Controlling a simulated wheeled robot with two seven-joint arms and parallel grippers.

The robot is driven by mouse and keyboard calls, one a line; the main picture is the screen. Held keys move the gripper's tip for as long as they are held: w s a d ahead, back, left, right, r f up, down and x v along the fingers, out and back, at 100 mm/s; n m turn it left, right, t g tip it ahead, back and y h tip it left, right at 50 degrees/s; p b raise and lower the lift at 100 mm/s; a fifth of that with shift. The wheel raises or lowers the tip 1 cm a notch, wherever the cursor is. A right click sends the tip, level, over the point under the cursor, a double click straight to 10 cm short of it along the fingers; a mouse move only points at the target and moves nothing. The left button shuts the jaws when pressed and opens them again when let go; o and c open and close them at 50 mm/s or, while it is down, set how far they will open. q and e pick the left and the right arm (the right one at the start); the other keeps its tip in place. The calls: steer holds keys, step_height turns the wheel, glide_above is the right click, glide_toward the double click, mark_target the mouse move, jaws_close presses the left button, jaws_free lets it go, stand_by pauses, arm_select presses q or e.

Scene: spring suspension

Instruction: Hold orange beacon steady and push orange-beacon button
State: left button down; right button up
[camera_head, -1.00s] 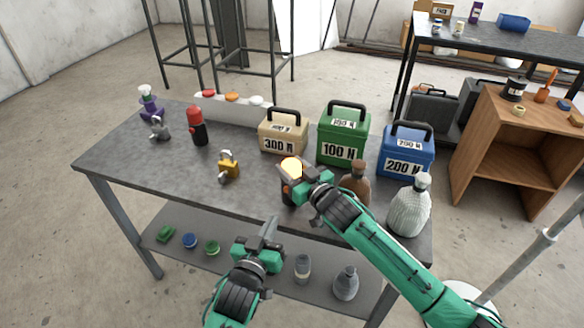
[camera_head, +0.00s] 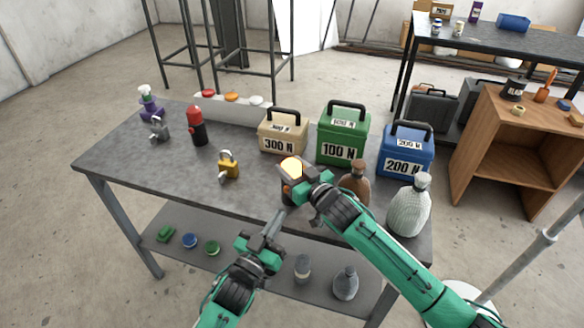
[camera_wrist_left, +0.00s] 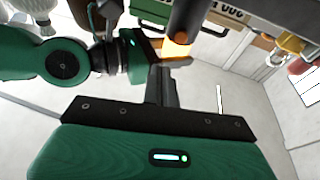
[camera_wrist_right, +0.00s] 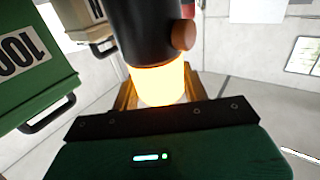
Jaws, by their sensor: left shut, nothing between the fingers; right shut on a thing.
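The orange beacon (camera_head: 291,168) stands near the table's front edge with its dome glowing. My right gripper (camera_head: 297,182) is shut on it. In the right wrist view the glowing dome (camera_wrist_right: 160,82) is between the fingers, with the black body (camera_wrist_right: 143,30) beyond. A round orange-brown button (camera_wrist_right: 183,36) sticks out from the body's side. My left gripper (camera_head: 277,220) is shut and empty, in front of and below the beacon, apart from it. In the left wrist view its closed fingers (camera_wrist_left: 162,85) point toward the beacon's dark body (camera_wrist_left: 189,28). Part of the body is hidden by my right gripper in the head view.
Beige (camera_head: 283,132), green (camera_head: 343,135) and blue (camera_head: 406,150) weight boxes stand behind. A brown bottle (camera_head: 356,182) and a ribbed pale bottle (camera_head: 409,206) are close to my right arm.

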arm_select(q)
steer(key=shift+w+d+f+m+g+h, duration=0.1)
steer(key=shift+w+f+m+g+h, duration=0.15)
steer(key=shift+w+m+g+h, duration=0.9)
steer(key=shift+w+d+f+m+g+h, duration=0.15)
steer(key=shift+w+m+g+h, duration=0.35)
steer(key=shift+w+m+h, duration=1.15)
steer(key=shift+w+a+f+m+g+h, duration=0.1)
steer(key=shift+w+f+m+g+h, duration=0.2)
steer(key=shift+w+m+g+h, duration=1.1)
steer(key=shift+s+t+h, duration=0.5)
steer(key=shift+t+h, duration=0.15)
steer(key=shift+h, duration=0.25)
